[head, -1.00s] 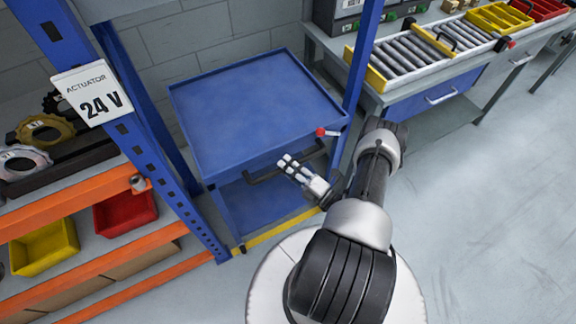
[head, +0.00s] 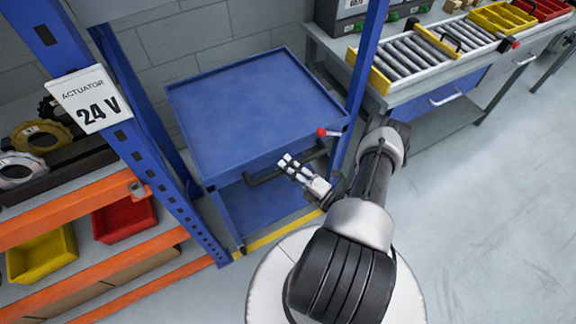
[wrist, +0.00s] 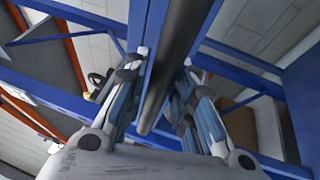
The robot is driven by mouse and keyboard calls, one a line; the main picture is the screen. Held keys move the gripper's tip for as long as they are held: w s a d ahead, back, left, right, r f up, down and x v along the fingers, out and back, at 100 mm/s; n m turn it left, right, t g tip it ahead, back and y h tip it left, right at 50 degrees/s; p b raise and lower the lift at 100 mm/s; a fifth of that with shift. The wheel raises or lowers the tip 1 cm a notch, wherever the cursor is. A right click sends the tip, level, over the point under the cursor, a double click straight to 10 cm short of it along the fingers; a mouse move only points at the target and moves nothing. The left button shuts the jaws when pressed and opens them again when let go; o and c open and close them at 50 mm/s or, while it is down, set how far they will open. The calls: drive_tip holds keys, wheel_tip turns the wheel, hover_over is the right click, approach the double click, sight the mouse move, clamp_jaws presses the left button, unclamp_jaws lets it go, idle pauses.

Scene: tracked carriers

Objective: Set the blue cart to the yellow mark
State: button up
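The blue cart (head: 250,105) stands in the bay between blue posts, with a flat top tray and a lower shelf. Its dark handle bar (head: 262,179) runs along the near side. My gripper (head: 288,165) is at the right part of this bar. In the wrist view, the dark bar (wrist: 172,65) runs between the fingers of my gripper (wrist: 160,85), with gaps visible on both sides, so it looks open around the bar. A yellow floor line (head: 275,236), likely the yellow mark, lies at the cart's near side, partly hidden by my base.
A blue-posted rack (head: 150,150) with a label and bins stands close on the left. A red-knobbed lever (head: 322,132) sits at the cart's right corner. A roller conveyor bench (head: 415,58) is at right. The floor (head: 490,200) at right is clear.

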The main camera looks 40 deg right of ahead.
drive_tip(key=shift+o, duration=1.2)
drive_tip(key=v, duration=1.2)
